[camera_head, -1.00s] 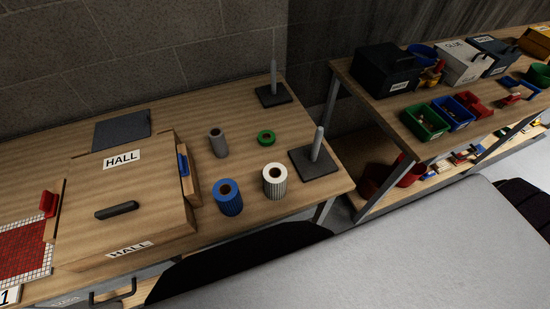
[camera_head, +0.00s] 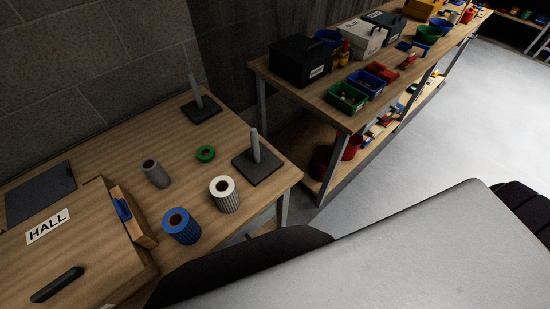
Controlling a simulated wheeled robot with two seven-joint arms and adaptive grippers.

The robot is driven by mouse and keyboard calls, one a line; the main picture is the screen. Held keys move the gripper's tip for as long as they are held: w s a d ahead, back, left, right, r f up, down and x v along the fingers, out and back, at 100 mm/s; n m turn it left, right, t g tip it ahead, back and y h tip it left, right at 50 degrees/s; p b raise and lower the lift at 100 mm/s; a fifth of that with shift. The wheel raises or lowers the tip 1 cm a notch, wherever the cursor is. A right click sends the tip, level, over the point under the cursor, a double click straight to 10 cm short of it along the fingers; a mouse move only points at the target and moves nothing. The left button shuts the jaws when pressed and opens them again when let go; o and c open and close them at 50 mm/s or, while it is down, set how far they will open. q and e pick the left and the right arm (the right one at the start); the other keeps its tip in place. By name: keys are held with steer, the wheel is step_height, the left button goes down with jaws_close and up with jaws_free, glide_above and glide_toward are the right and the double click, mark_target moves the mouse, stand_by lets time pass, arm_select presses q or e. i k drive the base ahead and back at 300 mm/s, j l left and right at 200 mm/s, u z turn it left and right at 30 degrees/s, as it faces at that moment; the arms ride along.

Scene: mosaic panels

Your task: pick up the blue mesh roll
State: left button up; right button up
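The blue mesh roll (camera_head: 181,227) stands upright on the wooden table (camera_head: 112,148), near its front edge. Its brown core shows at the top. A white mesh roll (camera_head: 225,196) stands just to its right. A grey roll (camera_head: 156,174) stands behind it, and a green ring-shaped roll (camera_head: 205,153) lies flat further back. Neither of my grippers is in view, and nothing is touching the blue roll.
A wooden box marked HALL (camera_head: 75,255) stands left of the rolls. Two dark bases with upright posts, one at the back (camera_head: 200,109) and one at the right (camera_head: 259,168), stand on the table. A shelf bench (camera_head: 322,106) with bins is beyond, beside open floor (camera_head: 480,140).

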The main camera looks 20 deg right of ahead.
mark_target(178, 222)
steer(key=z, duration=0.45)
steer(key=u, duration=1.15)
steer(key=k+l+u, duration=0.35)
steer(key=k+l, duration=0.4)
steer(key=l, duration=0.2)
steer(key=k+l+u, duration=0.35)
steer(key=k+l, duration=0.45)
